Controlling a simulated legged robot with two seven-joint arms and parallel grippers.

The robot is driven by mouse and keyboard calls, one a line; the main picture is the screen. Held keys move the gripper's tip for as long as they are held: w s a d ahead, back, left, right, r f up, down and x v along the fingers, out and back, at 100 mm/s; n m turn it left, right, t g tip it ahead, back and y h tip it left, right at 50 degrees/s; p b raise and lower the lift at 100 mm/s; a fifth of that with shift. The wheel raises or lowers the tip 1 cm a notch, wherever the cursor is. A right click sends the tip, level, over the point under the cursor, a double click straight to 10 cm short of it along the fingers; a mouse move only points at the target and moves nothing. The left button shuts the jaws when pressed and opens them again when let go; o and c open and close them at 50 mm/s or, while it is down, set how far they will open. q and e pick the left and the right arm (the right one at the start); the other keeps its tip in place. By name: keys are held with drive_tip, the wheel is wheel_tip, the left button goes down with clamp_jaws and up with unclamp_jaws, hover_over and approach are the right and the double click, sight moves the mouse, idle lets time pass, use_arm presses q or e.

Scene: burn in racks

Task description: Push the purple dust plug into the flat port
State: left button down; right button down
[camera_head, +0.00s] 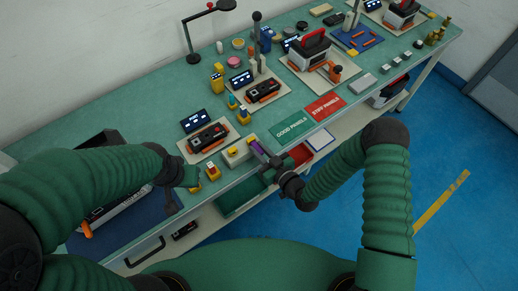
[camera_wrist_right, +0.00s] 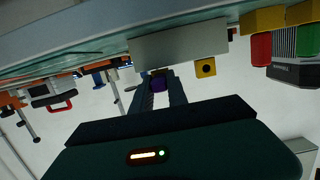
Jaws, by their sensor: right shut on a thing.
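The purple dust plug (camera_head: 256,146) is between the fingers of my right gripper (camera_head: 264,157), at the front edge of the bench. In the right wrist view the plug (camera_wrist_right: 158,85) shows between the two dark fingers (camera_wrist_right: 159,95), which are shut on it. A pale block (camera_head: 237,153) with yellow parts on top is just left of the plug; it shows as a grey block (camera_wrist_right: 180,43) in the wrist view. Contact between them cannot be told. I cannot make out the flat port. My left gripper (camera_head: 191,177) is low at the left, its fingers unclear.
A black panel device (camera_head: 207,137) sits on a pale mat behind the block. A yellow block with a red top (camera_head: 212,170) is close to my left gripper. Green (camera_head: 291,125) and red (camera_head: 326,107) panel signs lie to the right. A green bin (camera_head: 240,197) is below the bench edge.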

sight(262, 154)
drive_tip(key=shift+v, duration=0.85)
idle(0.9)
drive_tip(key=shift+s+d+f, duration=0.15)
drive_tip(key=shift+s+d, duration=0.25)
drive_tip(key=shift+s, duration=0.25)
